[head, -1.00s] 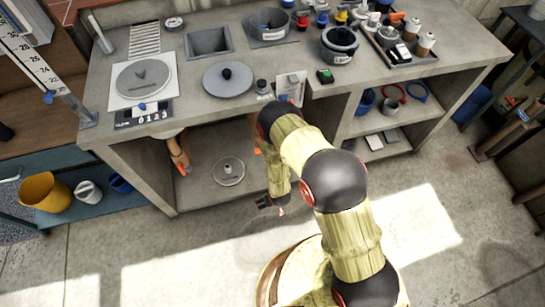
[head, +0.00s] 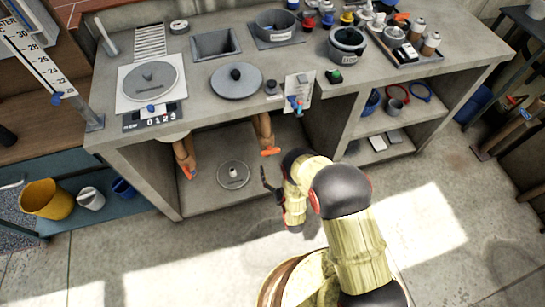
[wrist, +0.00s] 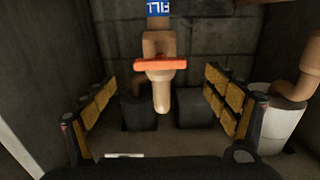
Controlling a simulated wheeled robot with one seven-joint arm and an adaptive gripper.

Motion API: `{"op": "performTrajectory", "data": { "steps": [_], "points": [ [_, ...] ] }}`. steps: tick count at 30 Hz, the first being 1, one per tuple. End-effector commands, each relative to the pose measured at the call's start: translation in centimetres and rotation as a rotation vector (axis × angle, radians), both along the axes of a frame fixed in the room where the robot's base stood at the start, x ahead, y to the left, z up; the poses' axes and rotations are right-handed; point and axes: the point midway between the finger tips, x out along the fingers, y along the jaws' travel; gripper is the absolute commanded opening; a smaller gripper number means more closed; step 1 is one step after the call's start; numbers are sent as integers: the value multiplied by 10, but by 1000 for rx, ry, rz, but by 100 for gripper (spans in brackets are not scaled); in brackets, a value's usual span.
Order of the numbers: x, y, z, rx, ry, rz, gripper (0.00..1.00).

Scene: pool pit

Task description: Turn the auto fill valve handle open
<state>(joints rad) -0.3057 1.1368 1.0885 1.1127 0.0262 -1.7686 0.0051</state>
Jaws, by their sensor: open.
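In the wrist view, an orange-red valve handle (wrist: 160,63) lies crosswise on a tan vertical pipe (wrist: 161,95) with a blue label (wrist: 159,7) above, its lettering partly cut off. In the head view, an orange handle (head: 270,151) shows on the pipe under the counter, right of the middle of the open bay. My gripper (wrist: 160,112) is open and empty, its yellow-padded fingers spread to either side below the handle, not touching it. In the head view my gripper (head: 268,183) is low in front of the bay, partly hidden by my arm.
Another pipe with an orange handle (head: 189,172) stands at the bay's left. A grey round lid (head: 233,175) lies on the bay's lower shelf. The concrete counter (head: 210,113) overhangs the bay. In the wrist view, a pipe (wrist: 301,80) and white cylinder (wrist: 275,120) stand at the right.

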Motion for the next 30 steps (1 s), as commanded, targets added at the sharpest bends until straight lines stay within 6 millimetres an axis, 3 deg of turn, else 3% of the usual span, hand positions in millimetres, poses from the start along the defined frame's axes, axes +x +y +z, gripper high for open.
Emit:
{"op": "performTrajectory", "data": {
  "steps": [6,12,23,30],
  "points": [
    [35,10,-1,1,-2,0,86],
    [55,16,-1,-1,-1,0,86],
    [59,17,0,-2,2,0,86],
    [59,17,0,-2,2,0,73]
  ]
}}
